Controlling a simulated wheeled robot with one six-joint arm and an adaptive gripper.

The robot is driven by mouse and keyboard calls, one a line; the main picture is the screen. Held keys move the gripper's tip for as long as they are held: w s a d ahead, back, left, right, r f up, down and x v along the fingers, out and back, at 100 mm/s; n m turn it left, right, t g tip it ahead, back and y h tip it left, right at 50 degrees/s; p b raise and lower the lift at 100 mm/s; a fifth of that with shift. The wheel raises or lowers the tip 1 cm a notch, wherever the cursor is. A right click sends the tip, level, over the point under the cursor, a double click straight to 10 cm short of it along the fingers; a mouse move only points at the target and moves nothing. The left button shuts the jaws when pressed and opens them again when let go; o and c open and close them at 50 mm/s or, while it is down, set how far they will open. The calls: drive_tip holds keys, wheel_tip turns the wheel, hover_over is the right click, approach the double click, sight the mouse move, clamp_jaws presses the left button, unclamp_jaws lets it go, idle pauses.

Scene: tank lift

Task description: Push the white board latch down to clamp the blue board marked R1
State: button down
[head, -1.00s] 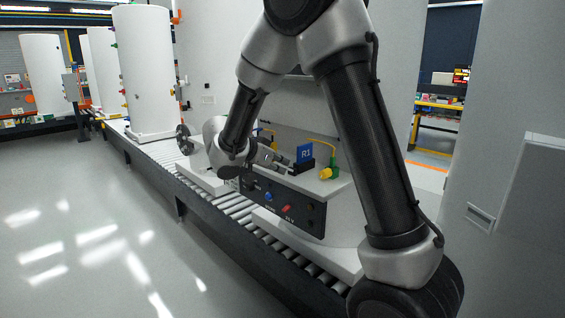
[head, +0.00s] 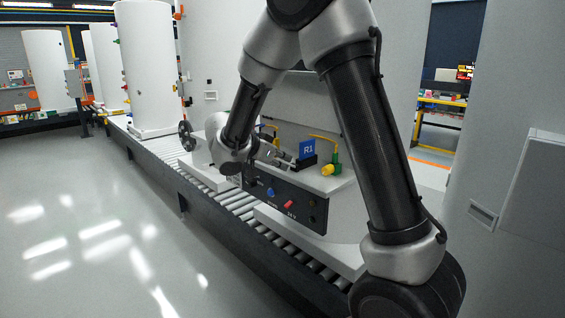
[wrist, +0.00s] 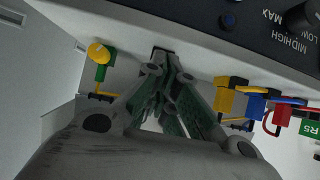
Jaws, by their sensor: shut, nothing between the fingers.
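The blue board marked R1 (head: 308,149) stands upright in a dark holder (head: 303,164) on the white shelf behind the control panel. My gripper (head: 287,162) is just left of the board in the head view, fingers pointing towards it. In the wrist view my gripper (wrist: 168,100) is shut and empty, its fingertips near a dark block (wrist: 160,56) at the panel's edge. The fingers cover much of that spot, so I cannot make out the white latch or whether the fingers touch anything. The board's blue face is not visible in the wrist view.
A yellow knob on a green fitting (head: 331,167) stands close right of the board. The black control panel (head: 285,200) has blue and red knobs. Yellow, blue and red connectors (wrist: 257,102) and a green R5 tag (wrist: 308,128) sit right of the fingers in the wrist view.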

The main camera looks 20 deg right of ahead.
drive_tip(key=shift+a, duration=0.15)
idle(0.4)
drive_tip(key=shift+s+a+f, duration=0.1)
drive_tip(key=shift+s+a, duration=0.2)
drive_tip(key=shift+a, duration=0.3)
